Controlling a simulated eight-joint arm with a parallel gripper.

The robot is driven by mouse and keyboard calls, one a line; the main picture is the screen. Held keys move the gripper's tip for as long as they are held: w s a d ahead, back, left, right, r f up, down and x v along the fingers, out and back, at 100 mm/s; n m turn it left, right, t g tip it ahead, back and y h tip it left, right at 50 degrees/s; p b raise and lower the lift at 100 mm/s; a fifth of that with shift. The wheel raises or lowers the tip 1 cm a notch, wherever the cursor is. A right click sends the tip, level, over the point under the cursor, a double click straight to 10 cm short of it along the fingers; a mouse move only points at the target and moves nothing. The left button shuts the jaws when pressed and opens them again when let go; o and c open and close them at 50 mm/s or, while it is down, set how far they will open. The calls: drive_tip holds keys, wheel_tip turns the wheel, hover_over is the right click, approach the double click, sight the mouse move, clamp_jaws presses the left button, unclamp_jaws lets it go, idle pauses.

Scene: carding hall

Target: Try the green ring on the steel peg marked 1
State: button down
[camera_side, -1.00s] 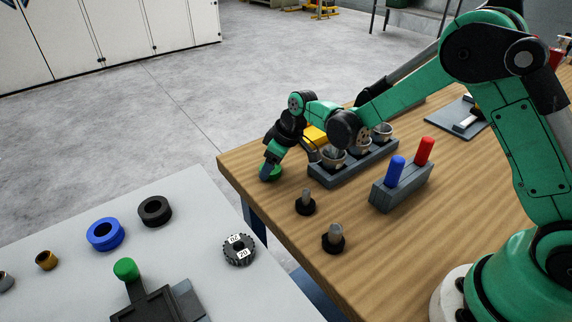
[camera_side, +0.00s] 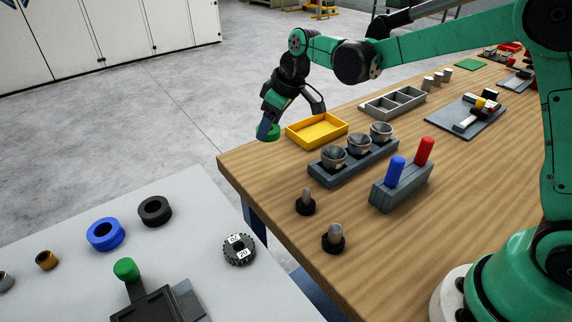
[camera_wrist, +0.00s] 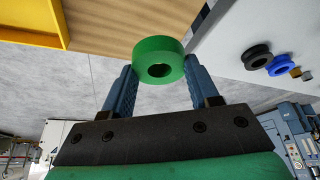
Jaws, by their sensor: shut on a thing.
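My gripper (camera_side: 270,124) is shut on the green ring (camera_side: 268,135), which hangs in the air near the table's far left corner. In the wrist view the green ring (camera_wrist: 158,46) sits between the two blue fingertips of my gripper (camera_wrist: 158,82), its hole facing the camera. Two steel pegs on round black bases stand upright on the wooden table: one peg (camera_side: 306,197) farther back and one peg (camera_side: 335,234) nearer. Both are bare and apart from the ring. I cannot read any number on either, so I cannot tell which is marked 1.
A yellow tray (camera_side: 317,140), a grey block with several metal cups (camera_side: 334,158) and a holder with blue and red handles (camera_side: 394,172) stand behind and right of the pegs. A separate grey table (camera_side: 75,205) carries a blue ring (camera_side: 94,233) and a black ring (camera_side: 154,202).

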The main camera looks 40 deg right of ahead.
wheel_tip(320, 180, up, 10)
drive_tip(key=f, duration=0.1)
hover_over(307, 190)
wheel_tip(307, 190, down, 8)
drive_tip(key=shift+s+d+f, duration=0.1)
drive_tip(key=shift+s+d, duration=0.05)
drive_tip(key=shift+f, duration=2.6)
drive_tip(key=shift+f, duration=1.4)
drive_tip(key=shift+r, duration=0.1)
idle(0.6)
drive_tip(key=shift+r, duration=2.85)
